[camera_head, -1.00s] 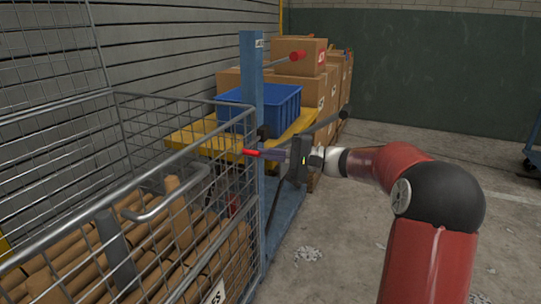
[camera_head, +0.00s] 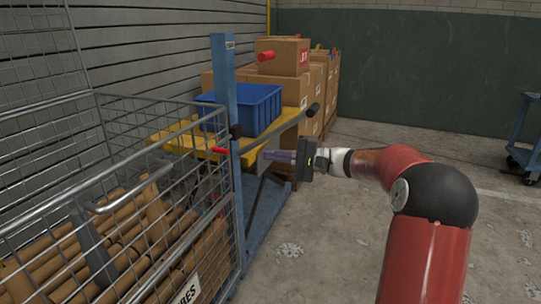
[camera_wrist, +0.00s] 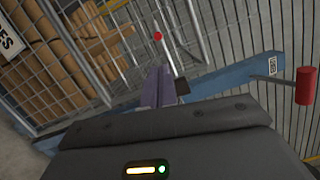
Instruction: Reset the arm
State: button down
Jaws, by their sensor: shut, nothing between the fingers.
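My red arm reaches in from the right in the head view. My gripper (camera_head: 268,156) is at its end, pointing left toward the blue post (camera_head: 229,120). The purple fingers (camera_wrist: 157,88) are shut and empty, with a visible gap to the post in the head view. A red-tipped lever (camera_head: 222,151) shows to the left of the fingers, beside the post. In the wrist view a red-tipped rod (camera_wrist: 159,40) stands just beyond the fingers. Whether the fingers touch it, I cannot tell.
A wire cage (camera_head: 140,157) with cardboard rolls stands at the left. Behind the post are a blue crate (camera_head: 257,104), a yellow platform (camera_head: 178,138) and cardboard boxes (camera_head: 290,55). A red-ended bar (camera_wrist: 303,86) juts out at the right of the wrist view.

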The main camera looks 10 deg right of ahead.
jog(key=shift+d, duration=0.1)
jog(key=s+a+f+n+g+h+p, duration=0.1)
jog(key=s+a+n+g+h+p, duration=0.1)
jog(key=s+a+h, duration=0.45)
jog(key=s+a+f+n+g+h+p, duration=0.15)
jog(key=s+a, duration=0.25)
jog(key=s, duration=0.5)
jog(key=s+d+n+h+p, duration=0.1)
jog(key=s+d+h, duration=0.1)
jog(key=s, duration=0.4)
jog(key=s+d+n+t+h+p, duration=0.1)
jog(key=s+d+h, duration=0.2)
jog(key=s, duration=0.4)
jog(key=s+d+f+n+t+h+p, duration=0.1)
jog(key=s+d+h, duration=0.2)
jog(key=s, duration=0.3)
jog(key=shift+s+d+h, duration=0.15)
jog(key=shift+d+h, duration=0.05)
jog(key=shift+h, duration=0.4)
jog(key=c, duration=2.1)
grip_release()
